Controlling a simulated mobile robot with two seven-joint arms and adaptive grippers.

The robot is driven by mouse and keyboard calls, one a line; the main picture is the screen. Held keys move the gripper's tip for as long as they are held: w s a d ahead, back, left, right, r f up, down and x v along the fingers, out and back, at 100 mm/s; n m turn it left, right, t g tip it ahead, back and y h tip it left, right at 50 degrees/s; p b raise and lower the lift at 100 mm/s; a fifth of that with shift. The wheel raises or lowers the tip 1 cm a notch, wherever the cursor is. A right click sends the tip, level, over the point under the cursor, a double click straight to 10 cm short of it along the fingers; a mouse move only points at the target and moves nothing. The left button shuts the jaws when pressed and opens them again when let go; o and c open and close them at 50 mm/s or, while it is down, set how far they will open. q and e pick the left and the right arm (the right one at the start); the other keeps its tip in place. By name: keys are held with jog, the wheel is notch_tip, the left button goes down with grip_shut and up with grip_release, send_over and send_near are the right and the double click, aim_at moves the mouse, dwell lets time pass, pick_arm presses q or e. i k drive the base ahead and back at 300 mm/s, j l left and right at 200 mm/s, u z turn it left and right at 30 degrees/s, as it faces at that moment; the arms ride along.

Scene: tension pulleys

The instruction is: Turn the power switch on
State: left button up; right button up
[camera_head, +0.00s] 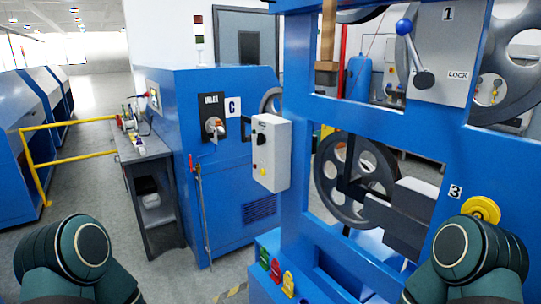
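A light grey control box (271,155) is mounted on the blue machine frame near the middle of the camera_head view. It has a black knob near the top of its face and small red and yellow buttons below. A grey and orange rotary handle (214,127) sits on a dark plate on the blue cabinet to the left, beside a white "C" label. I cannot tell for sure which of these is the power switch, or its on or off position. My arm links show at the bottom left and bottom right corners, well apart from both. Neither gripper is in view.
The blue frame (297,120) stands in front, with spoked pulleys (355,178), a blue-knobbed lever (404,27) and a yellow knob (481,210). A dark side table (146,152) and yellow railing (68,127) are at left. Grey floor is clear at lower left.

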aim_at(261, 139)
jog(key=i+j+z, duration=0.1)
jog(key=j, duration=0.25)
jog(key=i+j+z, duration=0.1)
jog(key=i+j, duration=0.15)
jog(key=i+j+z, duration=0.1)
jog(key=j, duration=0.35)
jog(key=i+j, duration=0.15)
jog(key=j, duration=0.25)
jog(key=i+l+z, duration=0.05)
